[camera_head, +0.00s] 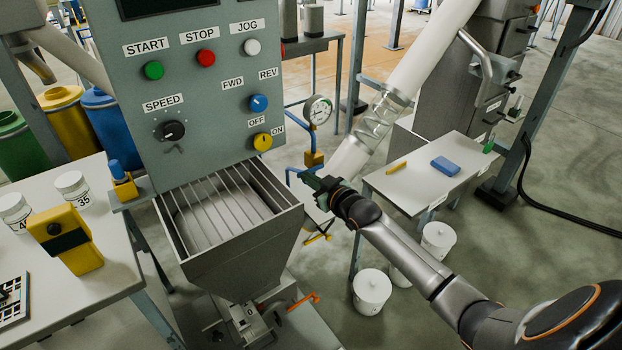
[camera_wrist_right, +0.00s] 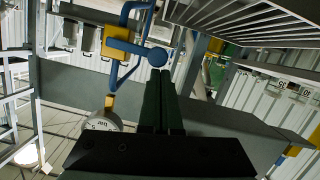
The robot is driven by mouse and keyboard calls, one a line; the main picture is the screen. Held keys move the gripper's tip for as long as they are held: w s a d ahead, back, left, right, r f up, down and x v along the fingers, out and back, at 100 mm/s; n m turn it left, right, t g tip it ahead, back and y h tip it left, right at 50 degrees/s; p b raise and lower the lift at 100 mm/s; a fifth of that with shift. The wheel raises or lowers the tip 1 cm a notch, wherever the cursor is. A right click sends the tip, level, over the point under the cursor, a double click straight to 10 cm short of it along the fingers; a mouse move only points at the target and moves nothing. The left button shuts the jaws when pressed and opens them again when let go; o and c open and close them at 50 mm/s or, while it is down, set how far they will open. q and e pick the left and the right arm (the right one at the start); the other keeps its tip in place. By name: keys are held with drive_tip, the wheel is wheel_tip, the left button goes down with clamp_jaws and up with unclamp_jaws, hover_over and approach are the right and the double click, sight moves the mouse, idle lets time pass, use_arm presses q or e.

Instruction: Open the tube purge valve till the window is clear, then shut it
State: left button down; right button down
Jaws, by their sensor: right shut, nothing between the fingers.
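The white slanted tube (camera_head: 425,55) has a see-through window section (camera_head: 376,122); I cannot tell whether material sits in it. A yellow valve body (camera_head: 314,159) with blue piping stands left of the tube, below a round gauge (camera_head: 318,109). In the wrist view the yellow body (camera_wrist_right: 128,47) carries a blue lever with a ball end (camera_wrist_right: 157,57). My right gripper (camera_head: 318,184) is shut and empty, just below the valve. In the wrist view its dark green fingertips (camera_wrist_right: 158,78) point at the ball; I cannot tell whether they touch. My left gripper is not in view.
A grated hopper (camera_head: 240,250) stands left of my right gripper, under the control panel (camera_head: 205,100). A white table (camera_head: 425,175) with a blue block (camera_head: 445,164) stands to the right. White buckets (camera_head: 372,290) stand on the floor below.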

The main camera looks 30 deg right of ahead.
wheel_tip(320, 180, up, 5)
drive_tip(key=a+p, duration=0.1)
drive_tip(key=p, duration=0.4)
drive_tip(key=f+b+v, duration=0.1)
drive_tip(key=v, duration=0.8)
drive_tip(key=shift+s, duration=0.55)
drive_tip(key=s+a+f+g+y, duration=0.1)
drive_tip(key=s+a+f+g, duration=0.2)
drive_tip(key=s+a+f, duration=0.5)
drive_tip(key=s+a+f+g, duration=0.2)
drive_tip(key=s+a+f, duration=0.7)
drive_tip(key=s+f, duration=0.5)
drive_tip(key=shift+s+a+g+y, duration=0.2)
drive_tip(key=shift+s+g+y, duration=0.2)
drive_tip(key=shift+s, duration=0.45)
